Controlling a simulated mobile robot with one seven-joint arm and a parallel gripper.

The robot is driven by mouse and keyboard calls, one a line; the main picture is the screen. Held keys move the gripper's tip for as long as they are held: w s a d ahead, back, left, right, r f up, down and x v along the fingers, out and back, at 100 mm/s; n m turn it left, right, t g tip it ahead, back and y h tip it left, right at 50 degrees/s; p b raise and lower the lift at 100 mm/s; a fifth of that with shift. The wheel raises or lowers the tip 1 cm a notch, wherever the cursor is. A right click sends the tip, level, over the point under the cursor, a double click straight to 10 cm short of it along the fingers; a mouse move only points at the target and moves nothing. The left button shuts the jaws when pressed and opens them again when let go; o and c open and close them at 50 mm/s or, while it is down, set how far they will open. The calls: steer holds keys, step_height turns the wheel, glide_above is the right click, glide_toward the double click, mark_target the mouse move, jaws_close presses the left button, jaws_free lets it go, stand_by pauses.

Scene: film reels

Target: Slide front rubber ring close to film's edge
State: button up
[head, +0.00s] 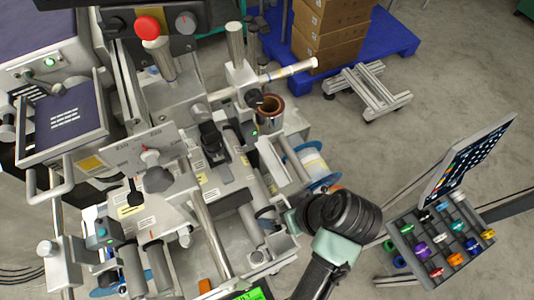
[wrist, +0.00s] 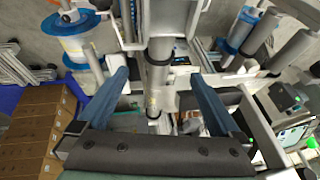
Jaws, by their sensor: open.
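My gripper (wrist: 159,76) is open in the wrist view, with one blue finger on each side of a pale metal roller (wrist: 156,88). A black rubber ring (wrist: 160,63) sits around the roller near the fingertip line, and nothing is held. A second dark ring (wrist: 153,120) shows lower on the roller, between the fingers. I cannot tell which ring is the front one. I cannot make out the film's edge. In the head view my wrist hides the fingertips, near the machine's lower right rollers; a dark ring (head: 265,212) shows just left of it.
Blue-flanged reels (wrist: 78,38) stand at upper left in the wrist view. Metal rails and posts crowd the machine. A parts rack (head: 440,243) with colored pieces stands at right in the head view. Cardboard boxes (head: 328,35) sit on a blue pallet (head: 391,40); the floor between is mostly clear.

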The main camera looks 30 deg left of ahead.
mark_target(268, 214)
steer(key=x, duration=1)
steer(key=shift+w, duration=0.1)
jaws_close()
